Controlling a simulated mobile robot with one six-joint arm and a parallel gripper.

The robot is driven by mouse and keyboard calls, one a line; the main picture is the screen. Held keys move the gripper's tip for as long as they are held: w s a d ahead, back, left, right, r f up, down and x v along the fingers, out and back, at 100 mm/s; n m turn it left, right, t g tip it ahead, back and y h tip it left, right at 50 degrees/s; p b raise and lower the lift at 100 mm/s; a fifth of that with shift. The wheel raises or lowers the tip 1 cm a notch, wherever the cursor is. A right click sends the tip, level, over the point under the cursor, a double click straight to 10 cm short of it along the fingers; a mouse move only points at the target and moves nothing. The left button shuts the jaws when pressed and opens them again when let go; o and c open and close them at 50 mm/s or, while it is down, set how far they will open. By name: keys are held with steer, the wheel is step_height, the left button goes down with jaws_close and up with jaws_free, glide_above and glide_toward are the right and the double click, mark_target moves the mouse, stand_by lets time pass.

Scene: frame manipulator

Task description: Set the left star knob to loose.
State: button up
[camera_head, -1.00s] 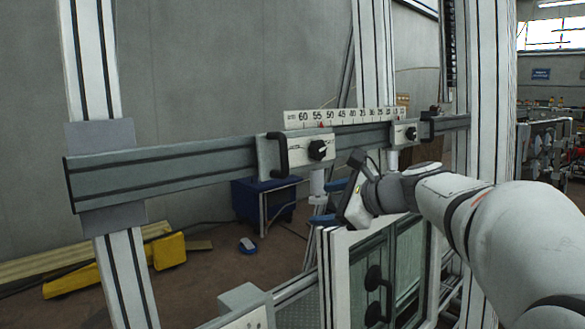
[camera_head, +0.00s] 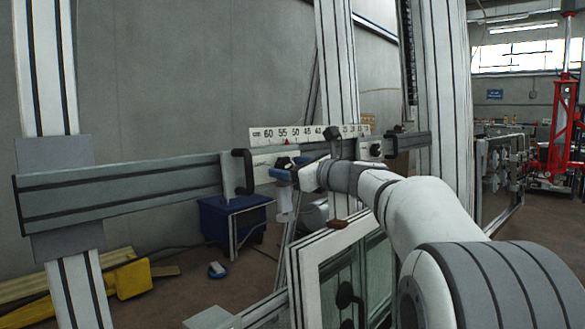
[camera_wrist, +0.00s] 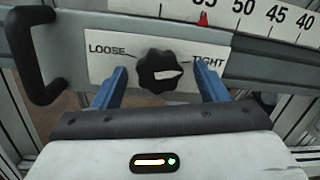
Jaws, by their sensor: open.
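The left star knob (camera_wrist: 160,72) is black with a white pointer mark, on a white plate (camera_wrist: 110,62) lettered LOOSE at left and TIGHT at right. Its pointer is turned toward TIGHT. In the wrist view my gripper (camera_wrist: 161,80) is open, with one blue finger on each side of the knob and gaps between. I cannot tell how far the fingertips reach along the knob. In the head view my gripper (camera_head: 284,174) is at the left carriage, and the knob (camera_head: 284,163) is partly hidden behind it.
A black handle (camera_wrist: 35,55) stands just left of the plate. A ruler scale (camera_wrist: 265,14) with a red pointer (camera_wrist: 204,19) runs above. Another carriage with a knob (camera_head: 375,149) is farther right on the rail (camera_head: 120,190). A framed window panel (camera_head: 335,265) stands below my arm.

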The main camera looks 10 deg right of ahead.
steer(key=shift+c, duration=0.2)
steer(key=c, duration=0.9)
steer(key=shift+d, duration=0.1)
steer(key=shift+c, duration=0.3)
